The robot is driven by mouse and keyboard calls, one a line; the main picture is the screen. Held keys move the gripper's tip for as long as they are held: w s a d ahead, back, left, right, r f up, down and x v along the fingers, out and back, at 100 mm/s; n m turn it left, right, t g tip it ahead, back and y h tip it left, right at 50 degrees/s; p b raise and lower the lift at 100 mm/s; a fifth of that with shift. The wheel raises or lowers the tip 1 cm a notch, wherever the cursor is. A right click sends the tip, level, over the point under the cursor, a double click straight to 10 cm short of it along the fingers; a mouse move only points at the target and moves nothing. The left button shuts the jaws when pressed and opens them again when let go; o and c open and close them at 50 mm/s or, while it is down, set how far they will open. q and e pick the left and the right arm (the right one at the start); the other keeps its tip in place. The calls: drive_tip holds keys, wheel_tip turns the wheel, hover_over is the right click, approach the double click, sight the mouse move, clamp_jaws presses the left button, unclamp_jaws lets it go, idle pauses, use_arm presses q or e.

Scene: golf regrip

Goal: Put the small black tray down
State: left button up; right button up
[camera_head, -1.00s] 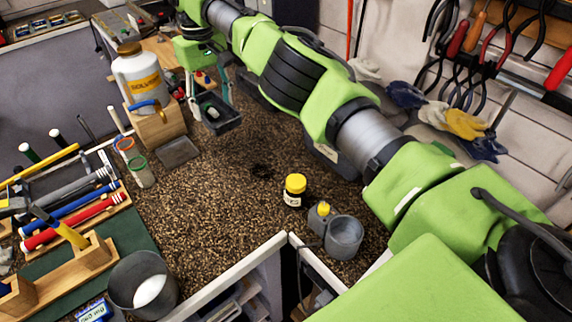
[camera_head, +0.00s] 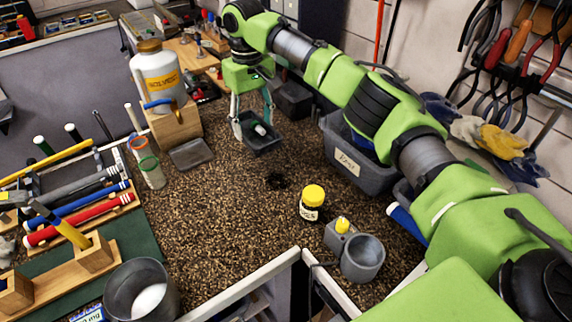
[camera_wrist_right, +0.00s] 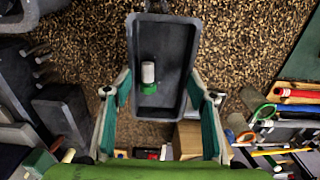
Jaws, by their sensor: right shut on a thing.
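The small black tray (camera_head: 272,146) is between the fingers of my right gripper (camera_head: 253,122), at the far middle of the speckled bench. The gripper is shut on the tray's sides. In the right wrist view, the tray (camera_wrist_right: 165,102) reaches up between the two fingers (camera_wrist_right: 162,92) and looks fairly level. A small white cylinder with a green end (camera_wrist_right: 149,75) lies in it. The tray is low over the bench or on it; I cannot tell whether it touches. My left gripper is not in view.
A solvent jug (camera_head: 158,75) on a wooden block and a flat dark plate (camera_head: 192,154) stand left of the tray. A labelled grey bin (camera_head: 347,165) is at its right. A yellow-capped jar (camera_head: 312,203) stands nearer. The bench middle (camera_head: 235,205) is clear.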

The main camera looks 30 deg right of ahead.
sight(271, 135)
drive_tip(key=s+d, duration=0.1)
drive_tip(key=s+d+f+p, duration=0.1)
drive_tip(key=s+f, duration=0.1)
drive_tip(key=s, duration=0.1)
drive_tip(key=shift+d, duration=0.4)
drive_tip(key=f, duration=0.1)
drive_tip(key=s+d+f+p, duration=0.1)
drive_tip(key=s+f, duration=0.1)
drive_tip(key=f, duration=0.1)
drive_tip(key=shift+s+d+p, duration=0.25)
drive_tip(key=shift+d+p, duration=0.05)
drive_tip(key=shift+d, duration=0.05)
drive_tip(key=shift+s+d+f, duration=0.15)
drive_tip(key=shift+s+f, duration=0.1)
drive_tip(key=shift+f, duration=0.25)
drive_tip(key=f+p, duration=0.2)
drive_tip(key=f, duration=0.1)
drive_tip(key=shift+s+d, duration=0.15)
drive_tip(key=shift+s, duration=0.15)
drive_tip(key=shift+f, duration=0.4)
drive_tip(key=shift+f, duration=0.1)
drive_tip(key=o, duration=1.1)
